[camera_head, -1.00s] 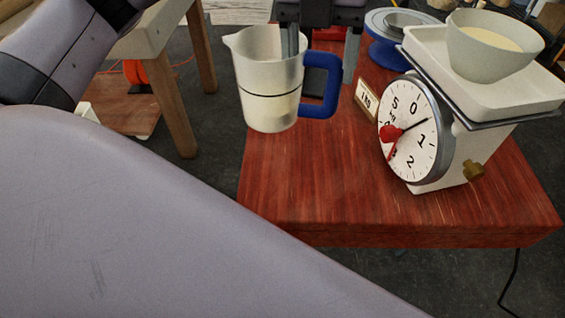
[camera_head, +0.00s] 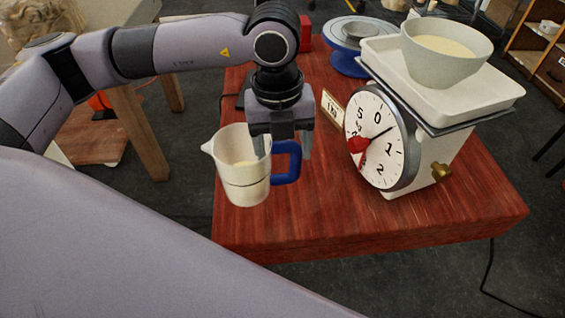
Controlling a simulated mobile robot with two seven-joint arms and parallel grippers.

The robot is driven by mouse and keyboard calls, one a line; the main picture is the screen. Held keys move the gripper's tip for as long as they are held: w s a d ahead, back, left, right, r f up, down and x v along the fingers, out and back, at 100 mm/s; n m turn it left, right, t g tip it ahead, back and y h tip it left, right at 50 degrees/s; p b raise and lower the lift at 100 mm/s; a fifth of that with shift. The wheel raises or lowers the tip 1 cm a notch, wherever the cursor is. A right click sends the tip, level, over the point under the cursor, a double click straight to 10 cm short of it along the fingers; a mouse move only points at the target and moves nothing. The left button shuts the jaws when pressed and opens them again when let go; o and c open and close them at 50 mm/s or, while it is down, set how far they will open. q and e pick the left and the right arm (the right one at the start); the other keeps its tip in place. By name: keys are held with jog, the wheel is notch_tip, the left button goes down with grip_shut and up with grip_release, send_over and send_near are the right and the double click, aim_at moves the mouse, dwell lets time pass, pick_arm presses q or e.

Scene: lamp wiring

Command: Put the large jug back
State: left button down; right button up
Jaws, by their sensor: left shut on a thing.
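The large jug (camera_head: 240,178) is a cream, see-through vessel with a dark line around it, a spout on the left and a blue handle (camera_head: 287,163) on the right. It is upright or nearly so and has pale contents. My left gripper (camera_head: 283,148) points down and is shut on the jug at its handle side, one finger by the rim and one beyond the handle. The jug shows against the left front part of the red wooden table (camera_head: 330,220). I cannot tell whether its base touches the wood. My right gripper is not in view.
A white dial scale (camera_head: 384,138) bearing a tray and a bowl (camera_head: 445,52) of pale contents stands right of the jug. A small label card (camera_head: 332,107) stands between them. A blue turntable (camera_head: 350,40) is at the back. The table's front is clear.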

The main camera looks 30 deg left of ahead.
aim_at(284, 175)
pick_arm(q)
jog(key=shift+f, duration=2.7)
jog(key=shift+f, duration=0.25)
jog(key=shift+c, duration=0.7)
grip_release()
jog(key=shift+r, duration=0.15)
jog(key=shift+r+p, duration=0.2)
jog(key=shift+p, duration=0.1)
jog(key=r, duration=0.8)
jog(key=r+b, duration=0.1)
jog(key=r, duration=0.2)
jog(key=shift+s+a+r, duration=0.2)
jog(key=shift+a+r, duration=0.1)
jog(key=shift+r, duration=0.1)
